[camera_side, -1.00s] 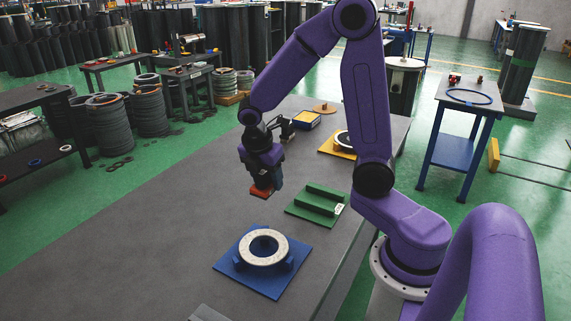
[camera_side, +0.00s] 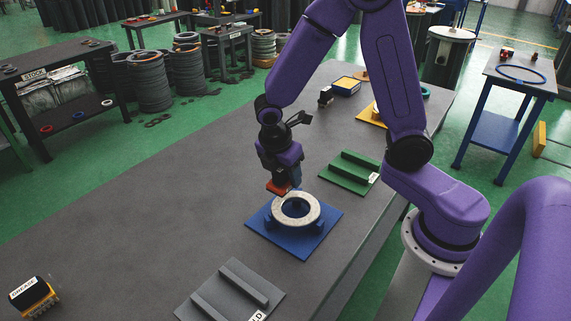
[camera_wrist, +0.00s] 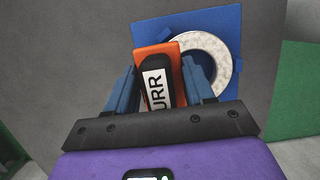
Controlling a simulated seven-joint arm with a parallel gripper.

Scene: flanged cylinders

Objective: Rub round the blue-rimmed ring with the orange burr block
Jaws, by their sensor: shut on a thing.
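A pale speckled ring (camera_side: 298,223) lies flat on a blue base plate (camera_side: 305,246) with blue blocks beside it. It also shows in the wrist view (camera_wrist: 226,70), right of the block. My gripper (camera_side: 283,181) is shut on the orange burr block (camera_side: 276,188), just behind and left of the ring in the side view. In the wrist view the block's orange end (camera_wrist: 152,50) shows beyond the blue fingers, with a black grip labelled "URR", the first letter hidden. The block overlaps the ring's left edge in that view; I cannot tell whether they touch.
A green ridged fixture (camera_side: 348,174) stands behind the ring and a grey ridged plate (camera_side: 236,291) in front. A yellow base (camera_side: 371,116) is farther back. A grease-labelled block (camera_side: 34,297) lies at the front left. The bench left of the ring is clear.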

